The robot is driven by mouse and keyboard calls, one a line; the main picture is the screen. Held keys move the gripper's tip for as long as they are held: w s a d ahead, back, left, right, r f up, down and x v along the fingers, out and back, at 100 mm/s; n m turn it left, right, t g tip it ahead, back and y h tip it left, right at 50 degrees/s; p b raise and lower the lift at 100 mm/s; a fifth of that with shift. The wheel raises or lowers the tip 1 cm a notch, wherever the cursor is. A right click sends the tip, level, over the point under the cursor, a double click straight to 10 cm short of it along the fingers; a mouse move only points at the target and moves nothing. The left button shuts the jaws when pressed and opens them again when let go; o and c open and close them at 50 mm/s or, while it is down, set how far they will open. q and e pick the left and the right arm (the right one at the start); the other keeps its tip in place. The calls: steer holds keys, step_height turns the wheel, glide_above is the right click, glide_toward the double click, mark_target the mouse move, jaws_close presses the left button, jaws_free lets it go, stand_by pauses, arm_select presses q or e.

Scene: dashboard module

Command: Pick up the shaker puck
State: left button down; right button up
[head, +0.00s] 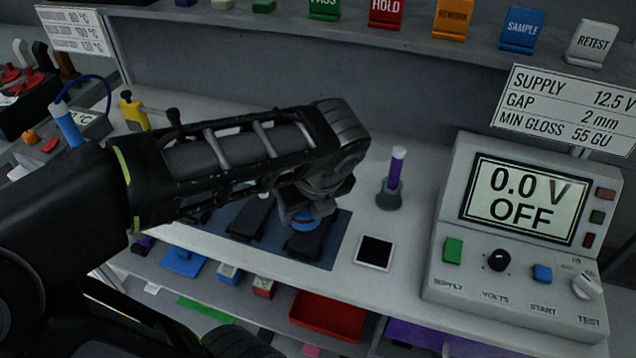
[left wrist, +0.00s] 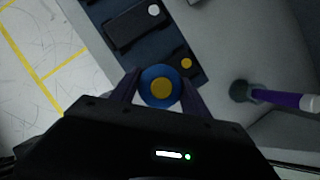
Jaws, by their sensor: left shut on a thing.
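The shaker puck is a round blue disc with a yellow centre. In the left wrist view the puck (left wrist: 160,86) sits between the two fingers of my left gripper (left wrist: 160,92), which is shut on it. In the head view my left gripper (head: 308,205) is over the dark mat, and a bit of blue puck (head: 303,223) shows below it. The gripper hides most of the puck there. I cannot tell whether the puck touches what lies under it. My right gripper is not in view.
Black modules (head: 250,216) lie on a dark blue mat (head: 338,240). A purple-handled tool stands in a holder (head: 389,195) to the right, beside a black-and-white square (head: 374,253). A supply console (head: 440,285) stands at right. A lower shelf holds a red tray (head: 328,316).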

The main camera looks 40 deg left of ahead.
arm_select(q)
steer(key=shift+s+d, duration=0.25)
steer(key=shift+s, duration=0.45)
steer(key=shift+s+d, duration=0.25)
steer(key=shift+s, duration=0.4)
